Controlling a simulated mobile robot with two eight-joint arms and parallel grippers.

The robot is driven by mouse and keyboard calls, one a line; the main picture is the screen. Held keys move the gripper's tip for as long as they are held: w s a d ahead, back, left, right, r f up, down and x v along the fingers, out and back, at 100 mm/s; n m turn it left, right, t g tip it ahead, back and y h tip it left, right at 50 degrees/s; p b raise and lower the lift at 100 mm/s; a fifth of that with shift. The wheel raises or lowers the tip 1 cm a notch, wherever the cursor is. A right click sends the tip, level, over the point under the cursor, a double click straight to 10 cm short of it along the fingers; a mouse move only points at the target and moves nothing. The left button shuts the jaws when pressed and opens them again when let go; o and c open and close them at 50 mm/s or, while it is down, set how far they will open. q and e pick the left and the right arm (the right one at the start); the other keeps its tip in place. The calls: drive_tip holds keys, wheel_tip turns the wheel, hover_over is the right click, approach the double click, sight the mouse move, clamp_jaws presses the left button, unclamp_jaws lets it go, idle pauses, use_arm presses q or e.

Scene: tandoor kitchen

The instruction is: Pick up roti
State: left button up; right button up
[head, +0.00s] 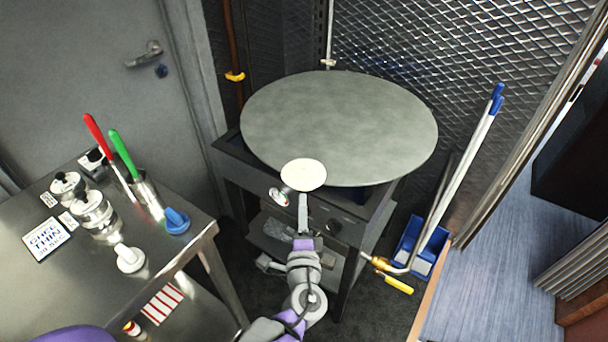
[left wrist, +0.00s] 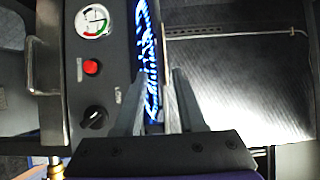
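The roti (head: 303,173) is a small pale disc at the front rim of the large round grey griddle (head: 350,120) in the head view, overhanging that rim. My left gripper (head: 303,197) reaches up to the roti's near edge. In the left wrist view, the left gripper's fingers (left wrist: 159,85) stand apart, one on each side of a thin pale strip seen edge-on. Blue flame shows in the gap, so the gripper looks open. I cannot tell whether the strip is the roti or the griddle rim. My right gripper is out of view.
Blue burner flames (left wrist: 150,60) show beside the control panel, which has a gauge (left wrist: 92,20), a red button (left wrist: 91,67) and a black knob (left wrist: 95,117). A steel table (head: 75,285) with jars and tools stands left.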

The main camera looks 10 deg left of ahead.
sight(299, 187)
use_arm(q)
drive_tip(key=x, duration=0.6)
drive_tip(key=shift+w+a+r, duration=0.2)
drive_tip(key=shift+a+r, duration=0.15)
drive_tip(key=shift+a, duration=0.05)
clamp_jaws()
